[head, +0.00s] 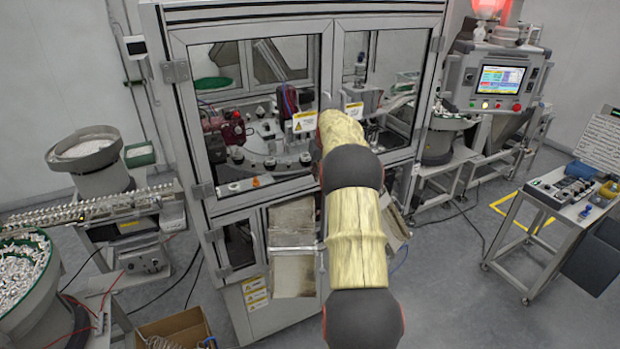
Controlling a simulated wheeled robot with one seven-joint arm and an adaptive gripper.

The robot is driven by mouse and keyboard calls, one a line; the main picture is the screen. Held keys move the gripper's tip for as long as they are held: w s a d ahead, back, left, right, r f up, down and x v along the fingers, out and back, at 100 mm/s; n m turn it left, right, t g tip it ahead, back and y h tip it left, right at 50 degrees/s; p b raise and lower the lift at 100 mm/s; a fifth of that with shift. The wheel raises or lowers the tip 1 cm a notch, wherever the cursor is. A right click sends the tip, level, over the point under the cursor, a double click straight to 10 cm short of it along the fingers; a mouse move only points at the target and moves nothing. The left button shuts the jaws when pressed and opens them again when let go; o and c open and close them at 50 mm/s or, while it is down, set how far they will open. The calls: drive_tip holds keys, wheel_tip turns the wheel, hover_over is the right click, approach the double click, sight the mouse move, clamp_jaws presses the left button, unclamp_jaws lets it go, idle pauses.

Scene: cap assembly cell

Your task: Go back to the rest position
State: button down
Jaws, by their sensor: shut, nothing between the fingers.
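My arm (356,224), in a pale yellow cover with dark joints, reaches forward from the bottom of the head view to the front of the assembly machine (255,22). Its far end is in front of the machine's middle, where the two window doors meet. My gripper is hidden behind the arm, so its fingers cannot be made out. No held object shows. The left door (184,112) appears closed.
A bowl feeder (62,163) and a parts track (85,207) stand at the left. An open cardboard box (188,325) is on the floor. A control screen (500,79) and a wheeled cart (566,190) are at the right. Grey floor (450,290) is free between.

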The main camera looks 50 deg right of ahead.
drive_tip(key=s+a+f+m+g+y, duration=0.1)
drive_tip(key=s+a+f+m, duration=0.1)
drive_tip(key=s+a+f, duration=0.45)
drive_tip(key=s+a+r+n+b, duration=0.1)
drive_tip(key=s+a+b, duration=0.3)
drive_tip(key=a, duration=1.1)
drive_tip(key=s+a+r+n+b, duration=0.15)
drive_tip(key=s+a+b, duration=0.25)
drive_tip(key=a, duration=1)
drive_tip(key=s+a+f+n+t+b, duration=0.1)
drive_tip(key=s+a+b, duration=0.3)
drive_tip(key=a, duration=0.4)
drive_tip(key=s+a+f+n+t+b, duration=0.1)
drive_tip(key=s+a+f+n+b, duration=0.1)
drive_tip(key=s+a+b, duration=0.2)
drive_tip(key=s+a+f+n+t+y+b, duration=0.1)
drive_tip(key=s+a+f+n+b, duration=0.1)
drive_tip(key=s+a, duration=0.5)
drive_tip(key=a+b, duration=0.1)
drive_tip(key=a, duration=0.4)
drive_tip(key=shift+a+b, duration=0.35)
drive_tip(key=shift+b, duration=0.05)
drive_tip(key=shift+s+d+r, duration=0.1)
drive_tip(key=shift+s, duration=0.05)
